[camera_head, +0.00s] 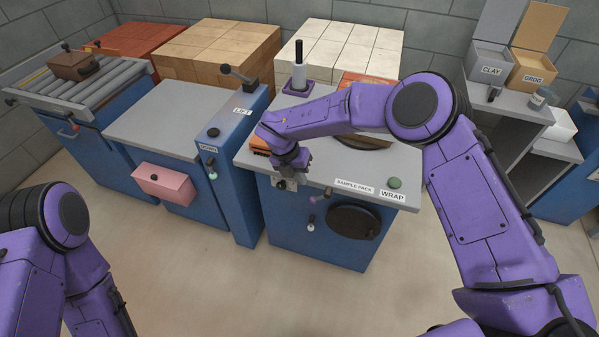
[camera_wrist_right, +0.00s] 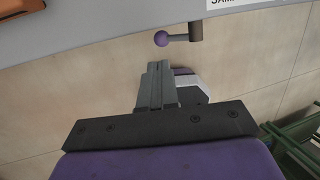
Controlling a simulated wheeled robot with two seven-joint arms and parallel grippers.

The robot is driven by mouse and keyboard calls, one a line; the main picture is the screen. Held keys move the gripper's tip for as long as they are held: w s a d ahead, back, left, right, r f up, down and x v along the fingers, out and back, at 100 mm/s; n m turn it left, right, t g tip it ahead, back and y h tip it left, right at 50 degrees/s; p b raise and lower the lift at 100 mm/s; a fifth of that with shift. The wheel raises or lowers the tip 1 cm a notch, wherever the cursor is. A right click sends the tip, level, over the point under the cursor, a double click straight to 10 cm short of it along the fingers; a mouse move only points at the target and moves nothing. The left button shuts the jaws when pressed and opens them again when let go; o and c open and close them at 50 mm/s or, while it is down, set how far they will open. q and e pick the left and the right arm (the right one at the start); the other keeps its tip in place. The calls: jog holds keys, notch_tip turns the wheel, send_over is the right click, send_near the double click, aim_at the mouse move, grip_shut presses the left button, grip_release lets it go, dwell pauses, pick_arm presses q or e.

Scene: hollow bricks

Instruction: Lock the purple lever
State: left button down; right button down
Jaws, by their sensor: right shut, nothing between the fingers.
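The purple lever (camera_head: 313,199) is on the front of the blue bench, below the edge of its grey top. In the right wrist view its purple ball (camera_wrist_right: 161,39) points left from a dark cylindrical mount (camera_wrist_right: 196,32). My right gripper (camera_head: 286,184) is in front of the bench edge, to the left of the lever. Its fingers (camera_wrist_right: 158,66) are shut and empty, with a visible gap between their tips and the ball. My left arm shows at the lower left, but its gripper is out of frame.
The bench has a dark round plate (camera_head: 354,222), another small lever (camera_head: 311,227) and a green button (camera_head: 395,183). A blue lift post (camera_head: 232,150) stands left of it, beyond a narrow gap.

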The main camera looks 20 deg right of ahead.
aim_at(312, 198)
jog(key=p+x, duration=0.2)
jog(key=x, duration=0.7)
jog(key=shift+d, duration=0.1)
jog(key=shift+s, duration=0.15)
jog(key=shift+d, duration=0.1)
